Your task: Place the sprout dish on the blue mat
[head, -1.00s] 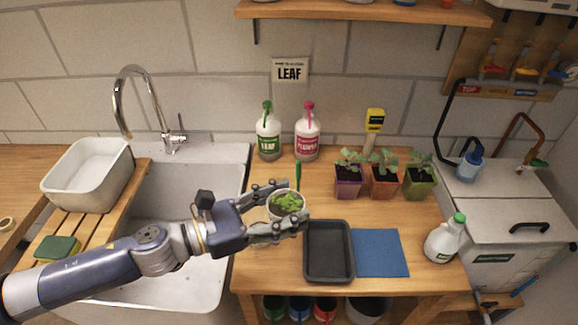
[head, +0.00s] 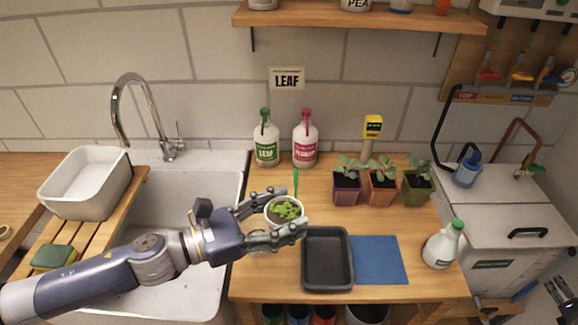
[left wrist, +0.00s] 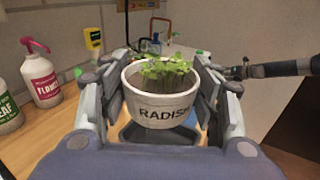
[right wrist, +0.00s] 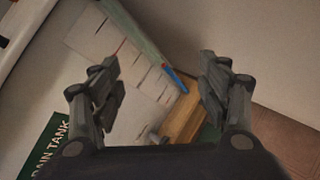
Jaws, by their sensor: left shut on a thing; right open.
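The sprout dish (head: 285,222) is a small white bowl of green seedlings. In the left wrist view it (left wrist: 160,110) sits upright between the fingers and reads RADISH. My left gripper (head: 292,210) is shut on it. Whether its base touches the table cannot be told. The blue mat (head: 380,260) lies flat and bare at the front of the wooden table, right of the dish, beyond a dark tray. My right gripper (right wrist: 160,85) is open and empty in the right wrist view. It also shows at the head view's lower right edge, away from the table.
The empty dark tray (head: 327,286) lies between dish and mat. A white spray bottle (head: 442,248) stands right of the mat. Several potted seedlings (head: 382,188) and two bottles (head: 305,146) stand behind. A green stake (head: 296,182) rises just behind the dish. The sink is at left.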

